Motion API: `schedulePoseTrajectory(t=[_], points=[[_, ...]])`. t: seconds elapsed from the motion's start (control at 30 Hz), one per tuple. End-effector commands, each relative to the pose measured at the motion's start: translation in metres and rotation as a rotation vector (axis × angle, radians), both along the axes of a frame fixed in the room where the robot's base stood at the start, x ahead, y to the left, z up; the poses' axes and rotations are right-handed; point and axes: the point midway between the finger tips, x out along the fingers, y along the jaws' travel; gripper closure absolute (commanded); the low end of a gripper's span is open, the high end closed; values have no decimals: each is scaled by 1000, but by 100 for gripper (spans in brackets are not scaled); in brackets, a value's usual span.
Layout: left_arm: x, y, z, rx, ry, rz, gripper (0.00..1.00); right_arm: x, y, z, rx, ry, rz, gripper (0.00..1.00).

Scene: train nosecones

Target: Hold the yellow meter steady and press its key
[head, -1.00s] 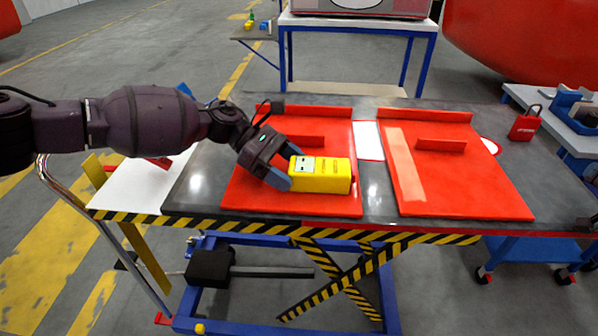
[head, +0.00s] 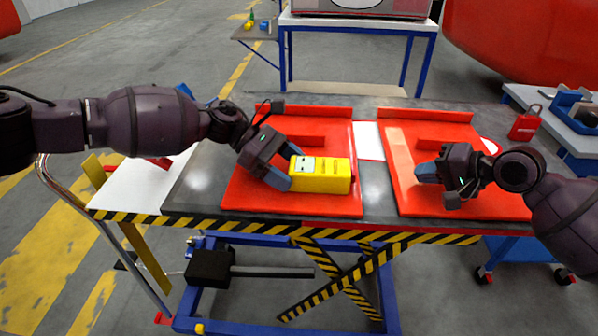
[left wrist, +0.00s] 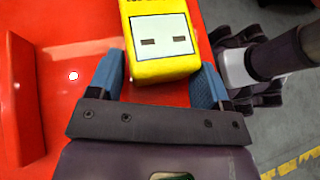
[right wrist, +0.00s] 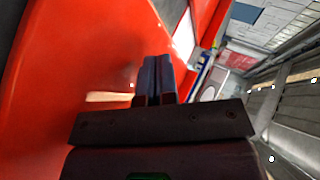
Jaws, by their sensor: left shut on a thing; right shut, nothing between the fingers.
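The yellow meter (head: 325,176) lies on the left red panel in the head view, its pale display end toward my left gripper. My left gripper (head: 283,173) is shut on that display end. In the left wrist view the blue fingertips (left wrist: 160,80) sit on both sides of the meter (left wrist: 158,62), whose white display shows two dark marks. My right gripper (head: 428,172) is shut and empty above the right red panel, to the right of the meter and apart from it. Its blue fingers (right wrist: 157,78) are together in the right wrist view. I cannot make out the meter's key.
The left red panel (head: 250,195) and right red panel (head: 480,205) have low upright ribs and lie on the dark worktable (head: 200,180). A red padlock (head: 524,124) stands at the table's right side.

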Motion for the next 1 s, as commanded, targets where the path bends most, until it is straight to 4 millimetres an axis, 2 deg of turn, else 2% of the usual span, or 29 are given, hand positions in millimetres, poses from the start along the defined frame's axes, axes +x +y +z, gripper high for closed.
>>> schedulePoseTrajectory(t=[0.2,0.37,0.8,1.0], points=[[0,0,-1,1,1,0,42,-8,20,-1,28,51,34,100],[0,0,-1,1,1,0,42,-9,32,-1,30,53,37,100],[0,0,-1,1,0,0,42,-9,83,-1,31,49,36,100],[0,0,-1,1,0,0,42,-9,99,-1,27,50,35,100]])
